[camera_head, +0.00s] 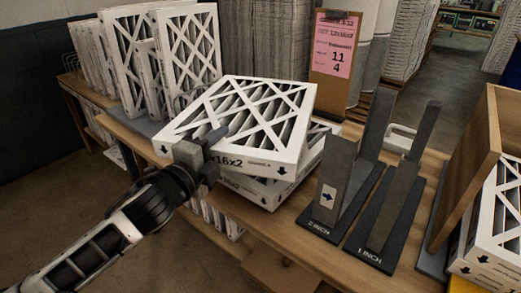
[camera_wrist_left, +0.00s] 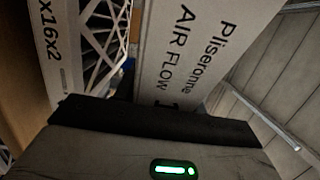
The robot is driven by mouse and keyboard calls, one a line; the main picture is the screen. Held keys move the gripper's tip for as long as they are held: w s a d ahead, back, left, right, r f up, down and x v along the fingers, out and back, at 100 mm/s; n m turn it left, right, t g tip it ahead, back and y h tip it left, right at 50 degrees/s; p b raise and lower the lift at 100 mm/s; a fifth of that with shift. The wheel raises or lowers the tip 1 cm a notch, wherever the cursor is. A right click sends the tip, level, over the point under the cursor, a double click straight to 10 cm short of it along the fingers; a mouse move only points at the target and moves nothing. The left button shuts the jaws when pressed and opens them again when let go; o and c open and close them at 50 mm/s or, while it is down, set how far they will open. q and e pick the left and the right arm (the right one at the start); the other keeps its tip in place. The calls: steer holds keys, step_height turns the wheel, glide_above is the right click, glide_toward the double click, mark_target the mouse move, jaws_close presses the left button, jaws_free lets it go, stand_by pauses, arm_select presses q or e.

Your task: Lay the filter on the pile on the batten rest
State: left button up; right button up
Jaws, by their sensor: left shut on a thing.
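A white-framed filter (camera_head: 245,118) with a lattice face lies flat, face up, at the middle of the table in the head view. My left gripper (camera_head: 208,152) is shut on its near left edge. The filter is over a pile (camera_head: 262,190) of similar white filters and is turned a little relative to it. I cannot tell whether it touches the pile. The batten rest is hidden beneath the pile. The left wrist view shows a printed white frame (camera_wrist_left: 195,55) close up and a lattice face with another printed edge (camera_wrist_left: 52,50). My right gripper is not in view.
Upright filters (camera_head: 188,50) stand at the back left. A pink card on a board (camera_head: 335,45) stands behind the pile. Dark gauge stands marked 2 INCH (camera_head: 328,200) and 1 INCH (camera_head: 385,225) are close on the right. A wooden bin (camera_head: 480,150) with filters is at far right.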

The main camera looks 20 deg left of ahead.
arm_select(q)
step_height(320, 180, down, 9)
steer(key=b, duration=0.1)
steer(key=shift+s+b, duration=0.2)
steer(key=shift+b, duration=0.1)
steer(key=shift+f, duration=0.2)
steer(key=o, duration=1.1)
steer(key=shift+r, duration=0.1)
